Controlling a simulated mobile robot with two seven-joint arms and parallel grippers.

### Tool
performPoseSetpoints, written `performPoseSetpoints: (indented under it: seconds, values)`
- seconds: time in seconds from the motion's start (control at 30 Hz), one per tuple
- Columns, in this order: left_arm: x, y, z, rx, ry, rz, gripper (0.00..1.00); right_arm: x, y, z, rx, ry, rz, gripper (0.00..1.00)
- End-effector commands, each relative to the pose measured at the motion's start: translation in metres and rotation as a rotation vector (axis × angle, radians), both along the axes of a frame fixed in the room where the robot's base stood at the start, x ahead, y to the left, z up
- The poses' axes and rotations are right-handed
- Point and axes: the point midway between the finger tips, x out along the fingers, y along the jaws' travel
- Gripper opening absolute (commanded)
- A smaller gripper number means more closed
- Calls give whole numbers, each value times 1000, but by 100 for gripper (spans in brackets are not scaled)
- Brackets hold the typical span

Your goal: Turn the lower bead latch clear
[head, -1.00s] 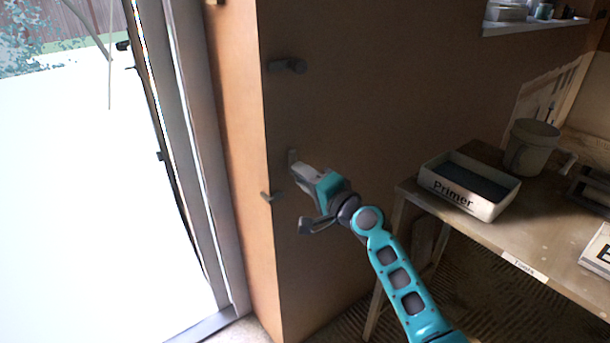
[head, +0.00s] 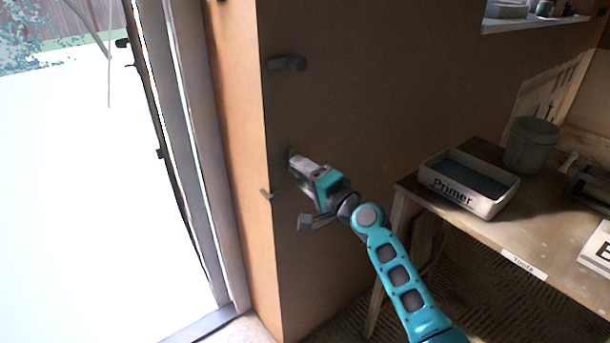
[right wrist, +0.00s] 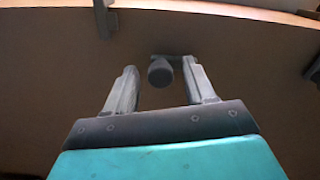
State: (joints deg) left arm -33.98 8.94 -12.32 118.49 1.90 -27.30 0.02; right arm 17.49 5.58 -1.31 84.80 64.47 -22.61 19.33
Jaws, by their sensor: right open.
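The upper latch (head: 287,63), a dark grey knob with a bar to the left, sits high on the brown board near its left edge. My right gripper (head: 297,170) is at the board below it. In the right wrist view its two fingers are open, with the lower latch's round dark knob (right wrist: 160,71) between their tips and apart from both. A short bar shows behind the knob, reaching right. In the head view the gripper mostly hides this latch; a small grey end (head: 291,154) shows above the fingers. My left gripper is not in view.
A bench (head: 450,222) stands at right with a Primer tray (head: 469,204) and a bucket (head: 530,145). A bright glazed door (head: 100,200) is at left.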

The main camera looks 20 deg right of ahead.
Motion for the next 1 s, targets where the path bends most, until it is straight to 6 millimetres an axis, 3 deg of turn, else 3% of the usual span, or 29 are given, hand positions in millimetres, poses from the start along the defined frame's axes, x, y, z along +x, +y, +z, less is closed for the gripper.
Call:
performPoseSetpoints:
  seconds: [0.23,0.7,1.0]
  values:
    - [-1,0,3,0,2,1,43,-13,-5,0,0,1,-1,54]
    - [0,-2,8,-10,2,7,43,-98,-36,-1,-3,1,0,54]
    - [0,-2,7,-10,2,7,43,-121,-44,0,0,0,1,54]
